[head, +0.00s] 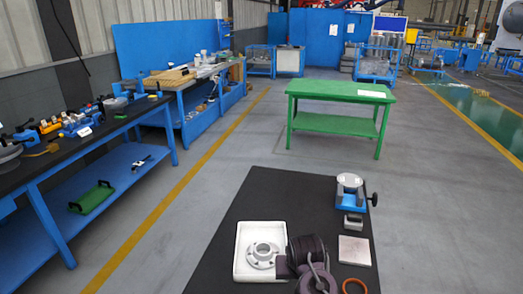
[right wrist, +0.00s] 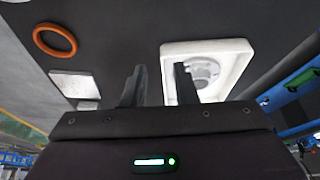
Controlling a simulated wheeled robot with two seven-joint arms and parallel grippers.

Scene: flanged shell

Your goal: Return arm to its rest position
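A grey flanged shell (head: 262,254) lies in a white tray (head: 239,250) on the dark table. The shell (right wrist: 204,71) and tray (right wrist: 207,47) also show in the right wrist view, partly hidden by a finger. My right gripper (right wrist: 158,80) is open, its two dark fingers apart with nothing between them. One finger overlaps the tray in that view; whether it touches cannot be told. In the head view my dark arm stands beside the tray's right edge, and its fingertips are not clear. My left gripper is not in view.
The table's far left part is bare. A green table (head: 335,90) stands beyond; blue workbenches (head: 125,130) line the left.

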